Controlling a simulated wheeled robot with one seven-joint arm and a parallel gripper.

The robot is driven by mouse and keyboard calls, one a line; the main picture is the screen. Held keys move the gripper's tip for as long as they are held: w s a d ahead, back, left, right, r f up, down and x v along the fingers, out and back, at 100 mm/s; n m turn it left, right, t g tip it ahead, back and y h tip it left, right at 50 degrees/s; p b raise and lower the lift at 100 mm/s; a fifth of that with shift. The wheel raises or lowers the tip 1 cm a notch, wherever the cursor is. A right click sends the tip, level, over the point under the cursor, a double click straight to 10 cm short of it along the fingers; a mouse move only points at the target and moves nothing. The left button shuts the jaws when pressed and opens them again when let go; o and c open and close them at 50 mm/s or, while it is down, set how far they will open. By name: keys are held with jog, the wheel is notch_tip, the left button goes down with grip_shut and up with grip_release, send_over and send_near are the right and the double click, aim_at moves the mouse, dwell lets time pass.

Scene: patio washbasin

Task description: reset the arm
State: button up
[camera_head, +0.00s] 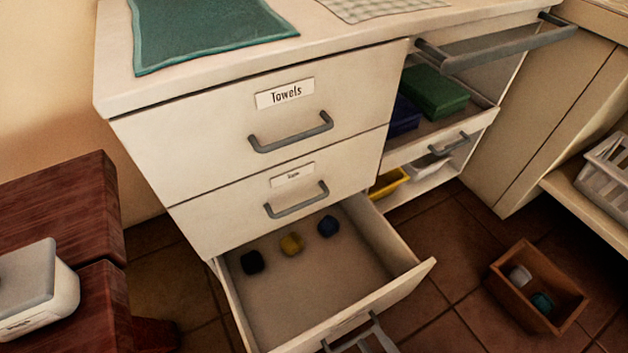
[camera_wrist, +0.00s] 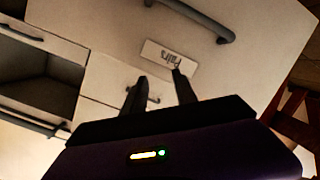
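My gripper (camera_wrist: 160,75) shows in the wrist view with its two dark fingers apart and nothing visible held between them. Beyond the fingers is a pale drawer front with a label (camera_wrist: 168,54), upside down in this view, and a dark handle (camera_wrist: 196,14). A smaller handle shows farther off, partly behind the fingers. My gripper cannot be made out in the head view.
The towels drawer (camera_head: 220,130) and the one below it are shut. At right, an upper drawer stands open with a green box (camera_head: 435,91). A brown bin (camera_head: 510,290) with two small items stands on the tiled floor. A red-brown wooden table (camera_head: 60,210) stands at left.

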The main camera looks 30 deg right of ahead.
jog(key=s+r+m+p, duration=0.3)
jog(key=r+p, duration=1.1)
jog(key=r, duration=1.3)
jog(key=s+r+m+p, duration=0.3)
jog(key=r+p, duration=1.2)
jog(key=r, duration=1.2)
jog(key=shift+a+r+m+g, duration=0.3)
jog(key=shift+a+m, duration=0.05)
jog(key=shift+m, duration=0.35)
jog(key=shift+s, duration=0.1)
